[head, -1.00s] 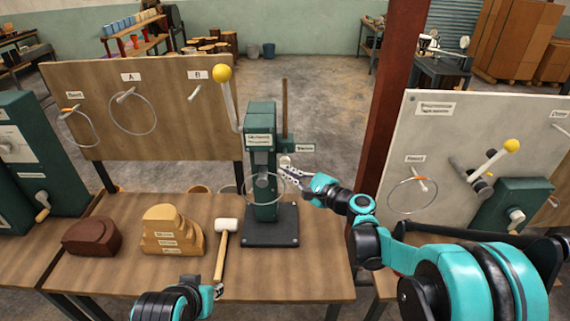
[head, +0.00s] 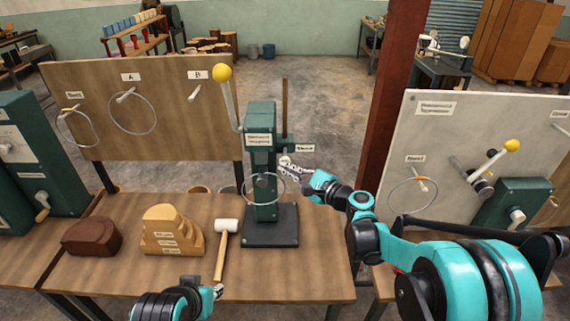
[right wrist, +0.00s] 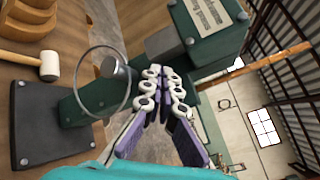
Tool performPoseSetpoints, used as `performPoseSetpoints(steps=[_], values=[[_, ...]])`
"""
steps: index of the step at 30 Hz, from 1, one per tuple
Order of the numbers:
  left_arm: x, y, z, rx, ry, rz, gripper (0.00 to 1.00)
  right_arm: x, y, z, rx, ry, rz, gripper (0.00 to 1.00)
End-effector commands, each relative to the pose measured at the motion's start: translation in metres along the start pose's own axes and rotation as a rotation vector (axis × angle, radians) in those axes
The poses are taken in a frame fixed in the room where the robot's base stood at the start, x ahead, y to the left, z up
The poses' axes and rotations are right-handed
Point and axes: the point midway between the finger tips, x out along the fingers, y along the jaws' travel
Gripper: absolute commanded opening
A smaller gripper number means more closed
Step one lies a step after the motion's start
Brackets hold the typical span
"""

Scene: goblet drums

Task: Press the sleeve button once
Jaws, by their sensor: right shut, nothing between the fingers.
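The green press (head: 262,125) stands on a black base plate on the table, with a metal ring around its column. A small label, seemingly reading "Sleeve" (head: 305,148), sits at its right side. A pale round knob, likely the sleeve button (head: 285,160), is beside the column below that label. My right gripper (head: 284,168) is shut and empty, its tips at the knob; I cannot tell whether they touch. In the right wrist view the shut fingers (right wrist: 160,76) point at the press, and the knob is hidden behind them.
A yellow-knobbed lever (head: 222,73) rises at the press's left. A mallet (head: 225,240) and wooden blocks (head: 172,230) lie on the table (head: 320,280) to the left. A red-brown post (head: 393,100) and a grey panel (head: 435,150) stand to the right.

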Motion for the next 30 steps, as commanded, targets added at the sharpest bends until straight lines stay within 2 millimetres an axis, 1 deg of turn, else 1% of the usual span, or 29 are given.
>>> performPoseSetpoints(steps=[30], values=[[0.0012,0.0000,0.0008,0.000,0.000,0.000,0.29,0.0087,-0.0064,-0.0066,0.000,0.001,0.000,0.00]])
